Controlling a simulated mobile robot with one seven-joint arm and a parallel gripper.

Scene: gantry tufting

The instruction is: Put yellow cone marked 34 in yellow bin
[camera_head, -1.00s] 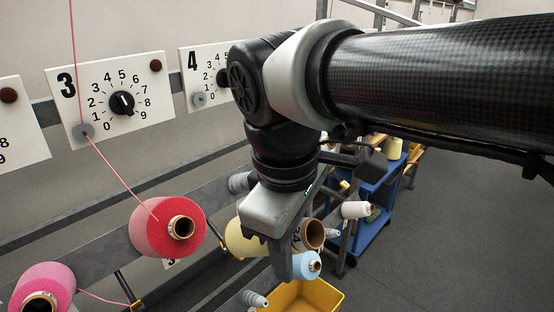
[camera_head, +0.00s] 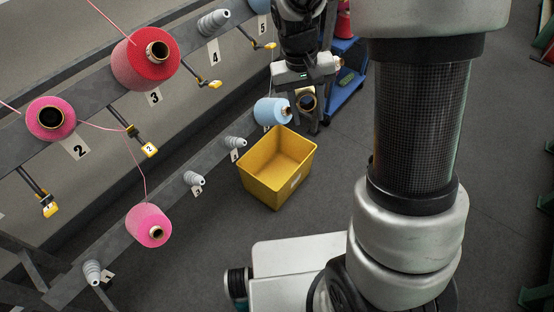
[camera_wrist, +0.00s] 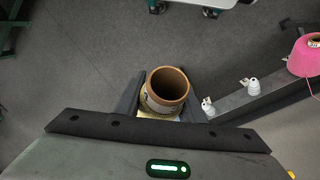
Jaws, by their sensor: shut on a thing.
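My gripper (camera_head: 303,102) is shut on a cone with a brown cardboard core (camera_head: 308,98), in the upper middle of the head view. In the wrist view the same cone (camera_wrist: 167,88) sits between the two dark fingers, its open tube end facing the camera, with a little pale yellow below. Its number cannot be read now. The yellow bin (camera_head: 262,172) stands on the floor in the head view, open at the top and empty as far as I see. My gripper is beyond and above the bin's far right edge, apart from it.
A blue cone (camera_head: 270,112) on the rail is close left of my gripper. Red (camera_head: 135,70) and pink cones (camera_head: 148,225) and bare grey pegs (camera_head: 193,179) line the rails at left. A blue cart (camera_head: 345,85) stands behind.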

